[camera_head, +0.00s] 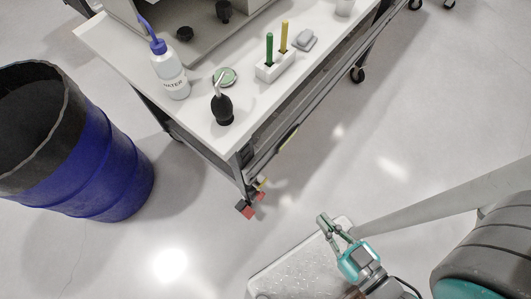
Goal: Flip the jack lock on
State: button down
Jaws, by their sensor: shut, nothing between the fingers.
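Small red parts (245,209) sit at the foot of the near table leg, close to the floor. A small yellow piece (262,182) shows just above them. I cannot tell which of these is the jack lock, or how it is set. My gripper (325,222) is shut and empty. It is to the right of the red parts and slightly lower in the picture, clearly apart from them. The workbench (135,62) stands above these parts on dark legs.
A blue barrel (100,195) stands at the left. The bench holds a water bottle (171,76), a black bulb blower (222,108), a round green-topped tin (229,77) and a white holder (269,70). The floor between my gripper and the bench leg looks clear.

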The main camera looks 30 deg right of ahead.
aim_at(258, 188)
jog(key=k+u, duration=0.15)
jog(key=k, duration=0.75)
jog(key=i+l+u, duration=0.15)
jog(key=u, duration=0.25)
jog(key=l+u, duration=0.4)
jog(key=i+l+u, duration=0.1)
jog(key=l, duration=0.6)
jog(key=i+l+u, duration=0.15)
jog(key=l, duration=0.6)
jog(key=i+l+u, duration=0.1)
jog(key=l, duration=0.6)
